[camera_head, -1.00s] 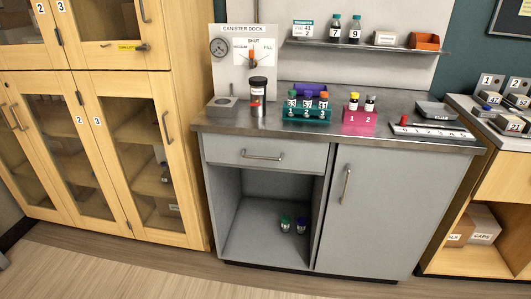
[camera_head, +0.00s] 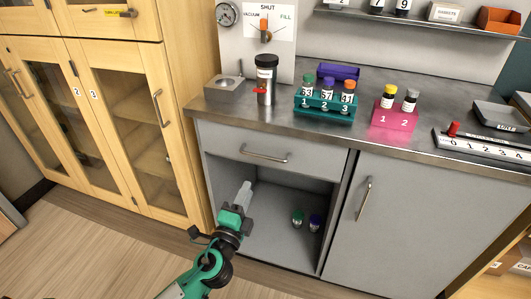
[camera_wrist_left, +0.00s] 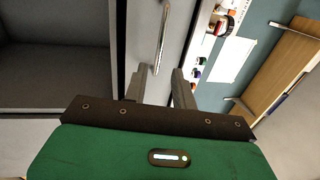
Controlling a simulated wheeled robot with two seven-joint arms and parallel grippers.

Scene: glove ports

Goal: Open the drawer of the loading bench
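The loading bench is grey with a steel top (camera_head: 330,128). Its drawer (camera_head: 225,142) is at the upper left, its front flush with the bench. The drawer has a horizontal silver bar handle (camera_head: 264,157), which also shows in the left wrist view (camera_wrist_left: 163,38). My left gripper (camera_head: 246,186) is below and slightly left of the handle, in front of the open compartment. In the left wrist view its two fingers (camera_wrist_left: 162,82) are apart with nothing between them, and the handle is just beyond the fingertips. My right gripper is in neither view.
A door with a handle (camera_head: 364,198) is right of the open compartment, where two small vials (camera_head: 306,221) stand. On the bench top are a dark-lidded canister (camera_head: 266,80), a teal vial rack (camera_head: 323,106) and a pink rack (camera_head: 392,119). A wooden cabinet (camera_head: 190,100) stands close on the left.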

